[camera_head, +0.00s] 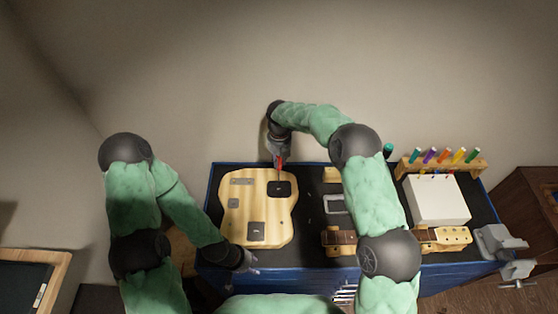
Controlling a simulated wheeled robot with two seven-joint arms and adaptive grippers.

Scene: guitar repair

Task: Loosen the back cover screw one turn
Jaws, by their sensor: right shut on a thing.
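The pale wooden guitar body (248,206) lies flat on the dark bench top, back side up. A black back cover (279,188) sits at its upper right; its screws are too small to make out. My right gripper (280,158) is above the body's upper edge, shut on a red screwdriver (280,164) that points down toward the cover's upper edge. I cannot tell whether its tip touches a screw. My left gripper (247,264) is low, beside the body's bottom edge at the bench front; its fingers are too small to read.
Guitar necks (443,238) lie across the bench front right, partly behind my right arm. A white box (437,199) stands before a wooden rack (473,164) of colored-handled tools. A grey vise (497,241) is at the right corner. Small parts lie beside the body.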

